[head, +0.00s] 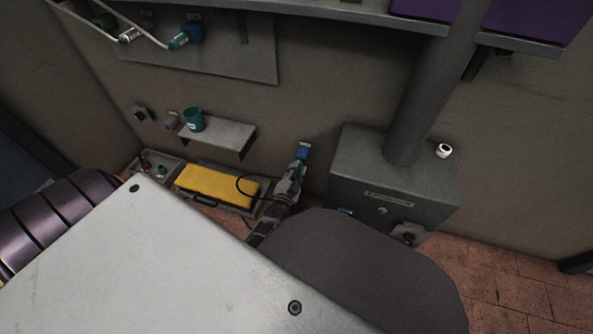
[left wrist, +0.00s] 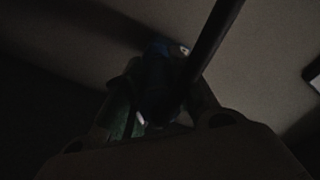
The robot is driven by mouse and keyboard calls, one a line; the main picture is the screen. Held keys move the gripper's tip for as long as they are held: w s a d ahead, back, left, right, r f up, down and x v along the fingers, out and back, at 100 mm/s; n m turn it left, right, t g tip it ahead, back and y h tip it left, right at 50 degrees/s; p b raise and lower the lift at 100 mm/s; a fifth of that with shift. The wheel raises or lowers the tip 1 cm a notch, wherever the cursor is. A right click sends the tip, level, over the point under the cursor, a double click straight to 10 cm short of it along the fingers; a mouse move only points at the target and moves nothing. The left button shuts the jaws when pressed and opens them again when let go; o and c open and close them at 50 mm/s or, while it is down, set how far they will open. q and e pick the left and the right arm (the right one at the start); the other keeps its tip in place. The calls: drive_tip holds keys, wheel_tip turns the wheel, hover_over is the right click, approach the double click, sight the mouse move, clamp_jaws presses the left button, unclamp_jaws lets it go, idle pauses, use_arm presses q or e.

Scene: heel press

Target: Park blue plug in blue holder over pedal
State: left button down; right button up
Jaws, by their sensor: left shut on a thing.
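My left gripper (head: 299,167) is low in front of the wall, left of the grey cabinet, and is shut on the blue plug (head: 303,151). A dark cable hangs near it. In the dark left wrist view, the blue plug (left wrist: 158,60) shows dimly between the fingers, with a dark bar or cable across it. A blue fitting (head: 194,32) with a teal plug (head: 179,41) is on the wall panel at upper left; I cannot tell whether it is the blue holder. A yellow pad (head: 217,187), possibly the pedal, lies in a grey tray. My right gripper is not visible.
A grey cabinet (head: 385,180) with a thick pipe (head: 420,95) stands right of my gripper. A small shelf (head: 222,135) with a teal cup (head: 194,119) juts from the wall. A dark rounded shape and a pale panel block the foreground.

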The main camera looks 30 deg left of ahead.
use_arm(q)
drive_tip(key=shift+w+a, duration=0.2)
drive_tip(key=shift+w, duration=0.5)
idle(0.5)
drive_tip(key=c, duration=1.1)
unclamp_jaws()
drive_tip(key=shift+s, duration=0.2)
